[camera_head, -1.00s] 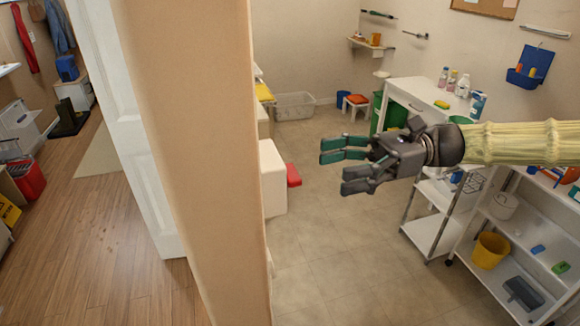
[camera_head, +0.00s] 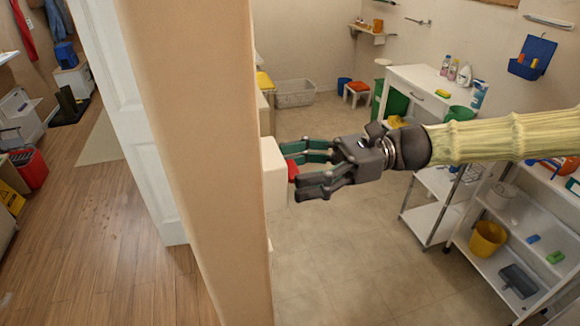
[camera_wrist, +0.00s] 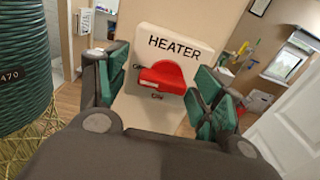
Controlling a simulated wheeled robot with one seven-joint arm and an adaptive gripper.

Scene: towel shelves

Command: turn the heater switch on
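The heater switch is a red rotary knob (camera_wrist: 165,77) on a cream plate (camera_wrist: 176,45) lettered "HEATER", in the middle of the wrist view. Its small position labels are partly covered. In the head view, part of the red knob (camera_head: 292,170) shows behind my fingers, beside the white box (camera_head: 273,172) by the wall edge. My gripper (camera_head: 298,168) reaches left toward it, and its green-padded fingers are spread. In the wrist view my gripper (camera_wrist: 160,95) has one finger on each side of the knob, with gaps visible; contact is unclear.
A wall end (camera_head: 200,150) stands close left of my gripper, with a white door (camera_head: 150,170) beyond it. A white shelf cart (camera_head: 520,240) with a yellow bucket (camera_head: 487,239) stands at right. The tiled floor (camera_head: 350,265) is clear.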

